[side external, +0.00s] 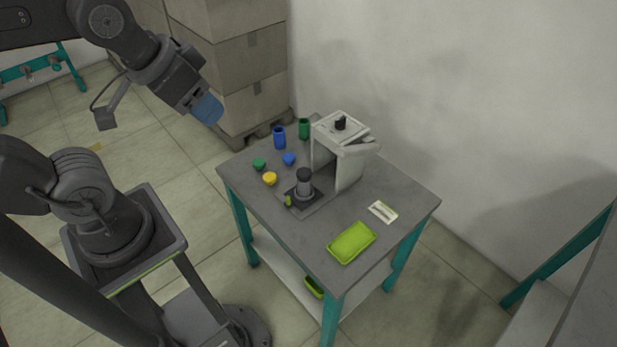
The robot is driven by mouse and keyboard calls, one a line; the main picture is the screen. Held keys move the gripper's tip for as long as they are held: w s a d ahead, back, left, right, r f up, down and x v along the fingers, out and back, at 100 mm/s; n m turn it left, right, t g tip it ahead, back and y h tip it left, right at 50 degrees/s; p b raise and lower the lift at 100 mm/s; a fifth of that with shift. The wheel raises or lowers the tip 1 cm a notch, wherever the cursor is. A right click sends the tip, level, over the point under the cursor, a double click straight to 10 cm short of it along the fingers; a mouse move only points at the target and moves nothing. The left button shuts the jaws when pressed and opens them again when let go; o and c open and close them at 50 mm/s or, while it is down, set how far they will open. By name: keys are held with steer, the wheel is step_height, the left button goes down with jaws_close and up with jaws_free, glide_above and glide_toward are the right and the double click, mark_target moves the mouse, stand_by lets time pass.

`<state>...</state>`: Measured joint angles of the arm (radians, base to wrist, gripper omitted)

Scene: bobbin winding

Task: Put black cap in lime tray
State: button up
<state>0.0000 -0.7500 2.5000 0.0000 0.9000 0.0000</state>
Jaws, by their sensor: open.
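A dark cylinder stands upright on the base of the white winding machine (350,168). Its dark top looks like the black cap (304,174), seated on a greyer body (304,188). The lime tray (352,243) lies at the table's front right and looks empty. My gripper (208,109), with blue fingers, is open and empty. It is held up at the upper left, beyond the table's left edge and well apart from the cap and tray. The gap between its fingers is hard to see from here.
A blue cylinder (279,137) and a green cylinder (304,128) stand at the back of the grey table (285,222). Green (259,164), blue (289,159) and yellow (270,179) caps lie at left. A small white plate (383,211) lies behind the tray. The machine's overhanging head has a black knob (341,122).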

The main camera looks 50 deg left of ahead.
stand_by(0.4)
steer(key=shift+o, duration=1.4)
steer(key=shift+w+a+f, duration=0.1)
steer(key=shift+w+f, duration=0.05)
steer(key=shift+w, duration=0.15)
steer(key=shift+o, duration=0.4)
steer(key=w+a+f, duration=0.2)
steer(key=w+f, duration=0.3)
steer(key=w, duration=0.3)
steer(key=shift+w+f+y, duration=0.4)
steer(key=t, duration=0.1)
glide_above(303, 172)
steer(key=s, duration=0.6)
step_height(303, 172, down, 22)
steer(key=shift+h, duration=0.4)
steer(key=shift+w+r+x, duration=0.1)
steer(key=shift+w+x, duration=0.05)
steer(key=shift+x, duration=1.8)
steer(key=shift+w+r+x, duration=0.1)
steer(key=shift+w+x, duration=0.1)
steer(key=shift+x, duration=1.75)
